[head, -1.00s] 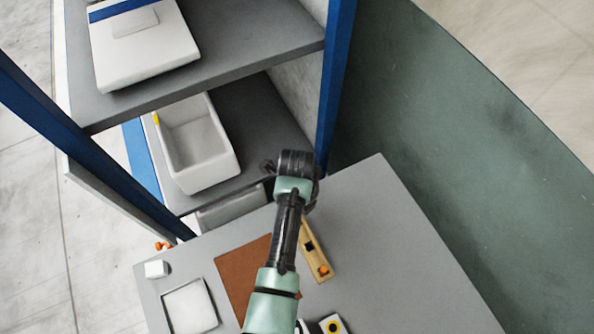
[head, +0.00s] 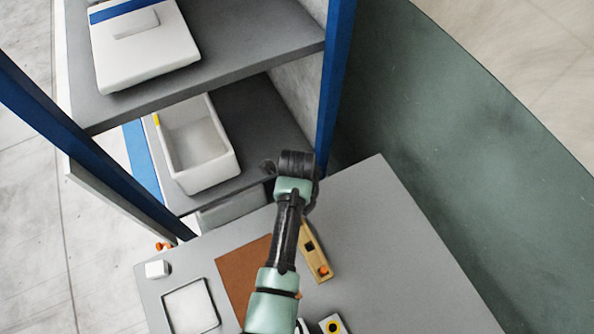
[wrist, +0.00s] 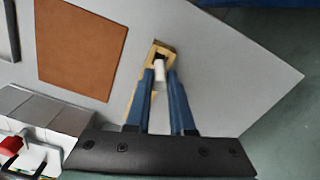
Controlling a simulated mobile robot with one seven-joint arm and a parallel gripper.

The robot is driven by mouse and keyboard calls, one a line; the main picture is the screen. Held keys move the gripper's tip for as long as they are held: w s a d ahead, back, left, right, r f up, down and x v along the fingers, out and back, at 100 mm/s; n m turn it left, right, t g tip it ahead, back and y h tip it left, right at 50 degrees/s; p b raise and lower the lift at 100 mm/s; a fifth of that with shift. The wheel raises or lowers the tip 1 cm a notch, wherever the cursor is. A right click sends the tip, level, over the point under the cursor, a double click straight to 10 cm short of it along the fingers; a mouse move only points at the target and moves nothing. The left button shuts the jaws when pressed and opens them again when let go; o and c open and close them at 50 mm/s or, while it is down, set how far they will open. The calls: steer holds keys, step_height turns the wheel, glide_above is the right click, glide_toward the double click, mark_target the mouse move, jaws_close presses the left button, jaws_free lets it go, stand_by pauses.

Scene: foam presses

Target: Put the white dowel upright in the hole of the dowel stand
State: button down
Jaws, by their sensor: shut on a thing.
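My gripper (wrist: 159,76) is shut on the white dowel (wrist: 159,72), whose end shows between the blue fingertips in the wrist view. The wooden dowel stand (wrist: 166,47) lies beyond the fingertips, with its dark square hole just past the dowel's end. I cannot tell whether the dowel touches the stand or has entered the hole. In the head view, the stand (head: 318,258) is on the grey table right of my arm, with the hole and an orange part on top. The dowel and fingertips are hidden there.
A brown mat (head: 238,275) and a white square tray (head: 190,308) lie left of my arm on the table (head: 400,260). A shelf with a white bin (head: 205,177) stands behind. The table's right side is clear.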

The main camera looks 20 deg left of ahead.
steer(key=shift+f+b, duration=1.8)
steer(key=shift+f, duration=0.75)
steer(key=c, duration=0.7)
jaws_free()
steer(key=shift+r, duration=0.1)
step_height(320, 180, up, 13)
steer(key=shift+f+b, duration=0.1)
steer(key=shift+b, duration=0.6)
